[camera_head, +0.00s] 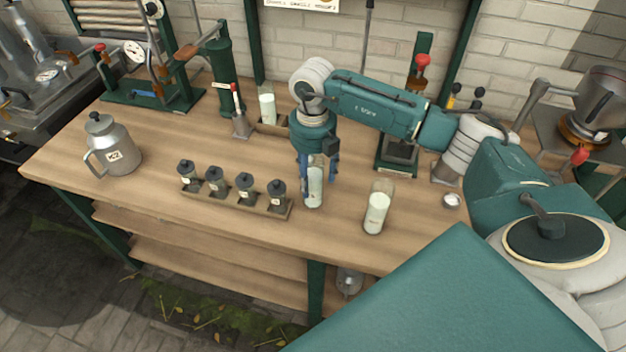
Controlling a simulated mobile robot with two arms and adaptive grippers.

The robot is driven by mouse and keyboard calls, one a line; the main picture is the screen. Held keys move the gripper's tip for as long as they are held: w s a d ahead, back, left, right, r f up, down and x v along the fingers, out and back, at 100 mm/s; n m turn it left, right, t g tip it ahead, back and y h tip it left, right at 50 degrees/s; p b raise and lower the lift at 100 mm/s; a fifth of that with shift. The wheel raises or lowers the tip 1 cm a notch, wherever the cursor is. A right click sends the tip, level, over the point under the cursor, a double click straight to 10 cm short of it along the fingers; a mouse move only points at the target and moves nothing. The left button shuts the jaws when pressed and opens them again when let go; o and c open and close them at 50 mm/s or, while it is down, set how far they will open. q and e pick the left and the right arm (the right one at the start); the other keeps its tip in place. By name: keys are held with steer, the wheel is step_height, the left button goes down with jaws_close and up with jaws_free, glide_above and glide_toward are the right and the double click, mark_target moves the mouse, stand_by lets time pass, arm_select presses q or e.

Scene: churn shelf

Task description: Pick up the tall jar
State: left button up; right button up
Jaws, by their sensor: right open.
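A tall clear glass jar (314,190) with white contents stands upright on the wooden table, right below my right arm's hand. My right gripper (317,176) points down over it, open, with one blue finger on each side of the jar's upper part. I cannot tell whether the fingers touch the glass. A similar tall jar (377,210) with white contents stands to the right, nearer the front edge. A third similar jar (267,106) stands farther back in a small wooden holder. My left gripper is not in view.
A wooden rack (238,202) with several small dark-lidded jars stands just left. A metal jug (112,148) is at the far left. A green-framed device (397,155) stands behind on the right. A small white-topped item (452,200) lies right. The table's front strip is clear.

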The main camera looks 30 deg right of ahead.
step_height(320, 180, down, 2)
steer(key=shift+r, duration=0.1)
steer(key=c, duration=1.5)
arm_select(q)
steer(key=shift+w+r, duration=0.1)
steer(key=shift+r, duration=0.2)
arm_select(e)
steer(key=shift+c, duration=0.2)
steer(key=shift+w+r, duration=0.1)
